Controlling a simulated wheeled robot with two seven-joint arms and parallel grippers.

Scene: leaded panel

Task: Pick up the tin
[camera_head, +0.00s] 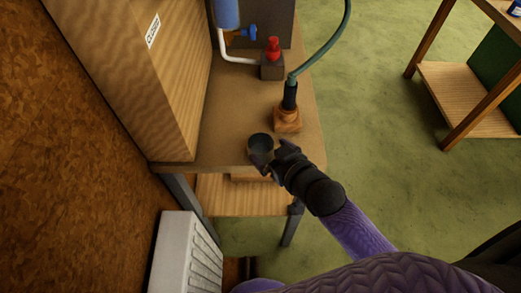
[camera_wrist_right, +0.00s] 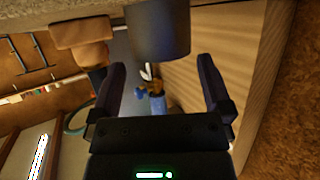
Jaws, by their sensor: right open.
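The tin (camera_head: 260,142) is a dark grey open-topped cylinder near the front edge of the wooden bench. In the right wrist view the tin (camera_wrist_right: 158,32) shows at the top, just past the fingertips. My right gripper (camera_head: 273,158) is at the near side of the tin, and its fingers hide part of it. The wrist view shows the right gripper (camera_wrist_right: 160,78) open, with two dark fingers apart and nothing between them. I cannot tell whether a finger touches the tin. My left gripper is not in view.
On the bench top (camera_head: 235,110), a black tool with a green hose (camera_head: 290,95) stands in a wooden block (camera_head: 287,120) behind the tin. A red knob (camera_head: 273,47) is farther back. A wooden cabinet (camera_head: 135,70) borders the left. A white radiator (camera_head: 185,255) stands below.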

